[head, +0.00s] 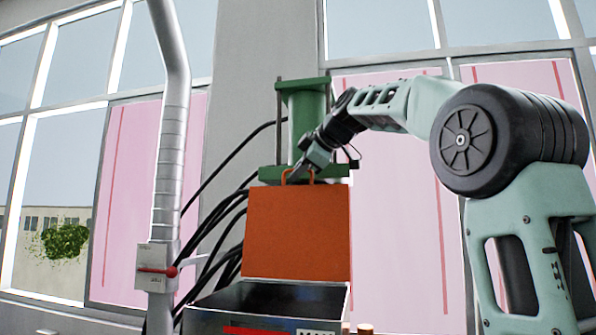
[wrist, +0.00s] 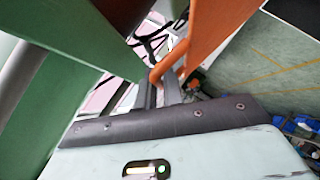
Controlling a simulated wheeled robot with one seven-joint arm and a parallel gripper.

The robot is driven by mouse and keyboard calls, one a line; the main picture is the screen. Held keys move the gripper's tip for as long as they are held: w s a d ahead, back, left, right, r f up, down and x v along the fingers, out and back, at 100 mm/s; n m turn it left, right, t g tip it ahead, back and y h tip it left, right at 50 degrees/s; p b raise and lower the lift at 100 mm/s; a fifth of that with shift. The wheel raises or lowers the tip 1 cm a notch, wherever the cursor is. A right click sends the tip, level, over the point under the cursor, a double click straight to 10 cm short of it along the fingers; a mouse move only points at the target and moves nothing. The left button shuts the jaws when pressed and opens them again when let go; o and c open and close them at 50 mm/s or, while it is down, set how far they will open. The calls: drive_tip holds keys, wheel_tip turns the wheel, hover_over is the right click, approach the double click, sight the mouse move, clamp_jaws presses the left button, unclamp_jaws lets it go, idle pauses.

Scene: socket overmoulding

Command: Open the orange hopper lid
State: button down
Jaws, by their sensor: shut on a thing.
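The orange lid (head: 297,232) stands raised, close to upright, at the back of the open grey hopper (head: 215,300). Its orange handle loop (head: 298,174) is at the lid's top edge. My gripper (head: 302,174) is at that handle, with my arm reaching in from the right. In the wrist view the fingers of my gripper (wrist: 160,92) are shut on the orange handle (wrist: 170,62), and the lid (wrist: 208,35) rises just to the right of it. The hopper's dark inside is partly visible below the lid.
A green press frame (head: 308,125) stands right behind the lid and gripper; its green part (wrist: 75,85) fills the left of the wrist view, close by. Black cables (head: 232,225) hang behind the hopper. A silver pipe (head: 172,130) with a red-handled switch box (head: 157,268) stands left.

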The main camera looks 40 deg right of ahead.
drive_tip(key=c, duration=1.5)
unclamp_jaws()
drive_tip(key=shift+s, duration=0.1)
drive_tip(key=b+v, duration=0.3)
drive_tip(key=v, duration=1.4)
drive_tip(key=shift+r, duration=0.1)
drive_tip(key=shift+s, duration=0.15)
